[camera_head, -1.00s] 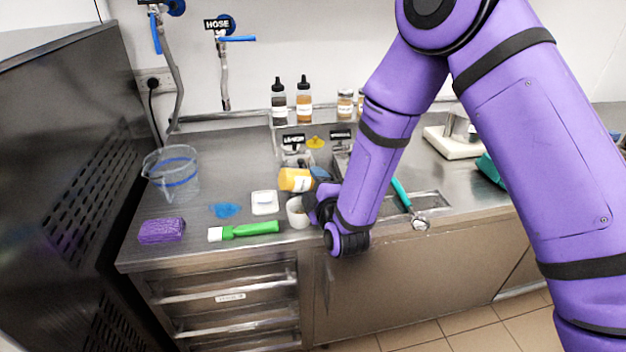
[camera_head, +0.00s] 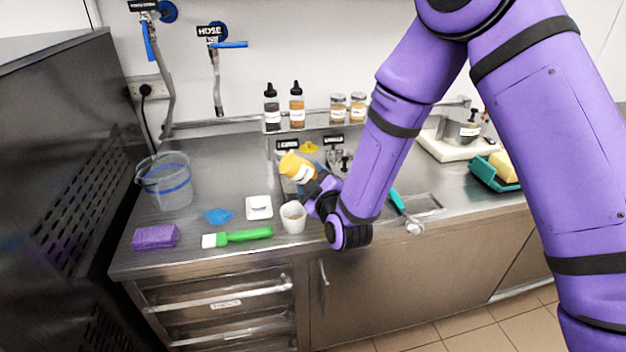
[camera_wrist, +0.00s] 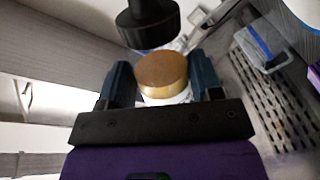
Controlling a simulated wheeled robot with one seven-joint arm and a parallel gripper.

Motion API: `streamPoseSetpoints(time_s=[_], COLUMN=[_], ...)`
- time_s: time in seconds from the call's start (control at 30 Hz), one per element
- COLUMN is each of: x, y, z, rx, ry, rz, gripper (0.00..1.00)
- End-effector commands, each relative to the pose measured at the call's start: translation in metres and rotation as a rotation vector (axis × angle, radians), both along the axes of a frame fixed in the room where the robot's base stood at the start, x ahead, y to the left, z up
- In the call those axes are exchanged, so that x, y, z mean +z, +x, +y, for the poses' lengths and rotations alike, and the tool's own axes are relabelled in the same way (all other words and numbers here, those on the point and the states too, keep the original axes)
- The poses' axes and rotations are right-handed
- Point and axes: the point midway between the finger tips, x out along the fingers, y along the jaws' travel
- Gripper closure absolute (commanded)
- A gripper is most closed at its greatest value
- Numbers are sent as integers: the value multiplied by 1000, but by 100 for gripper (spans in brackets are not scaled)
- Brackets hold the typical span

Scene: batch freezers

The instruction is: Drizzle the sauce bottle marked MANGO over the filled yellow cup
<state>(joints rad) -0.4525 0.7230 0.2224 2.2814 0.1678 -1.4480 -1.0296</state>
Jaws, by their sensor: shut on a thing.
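My gripper (camera_head: 316,188) is above the counter's front part, shut on a yellow-orange sauce bottle (camera_head: 291,163) with a white label. The bottle is tilted, its orange end up and to the left; its marking is too small to read. In the wrist view a round golden-brown end (camera_wrist: 162,70) shows between the two dark fingers (camera_wrist: 163,88), with a black cap-like part (camera_wrist: 148,24) beyond it. A small pale cup (camera_head: 293,219) stands upright on the counter just below and left of my gripper. Something light brown shows inside it, but I cannot tell what.
A white dish (camera_head: 259,208), blue patch (camera_head: 218,216), green-handled brush (camera_head: 240,236), purple sponge (camera_head: 155,237) and clear pitcher (camera_head: 167,183) are to the left. Dark and amber dropper bottles (camera_head: 297,106) and jars (camera_head: 347,109) stand on the rear shelf.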

Motion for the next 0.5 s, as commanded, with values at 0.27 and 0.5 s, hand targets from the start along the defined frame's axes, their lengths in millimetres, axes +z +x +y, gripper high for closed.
streamPoseSetpoints(time_s=[0.27, 0.5], x=[0, 1], y=[0, 0], z=[0, 1], rx=[-1, 2], ry=[-3, -214], rz=[-2, -105], gripper=[65, 65])
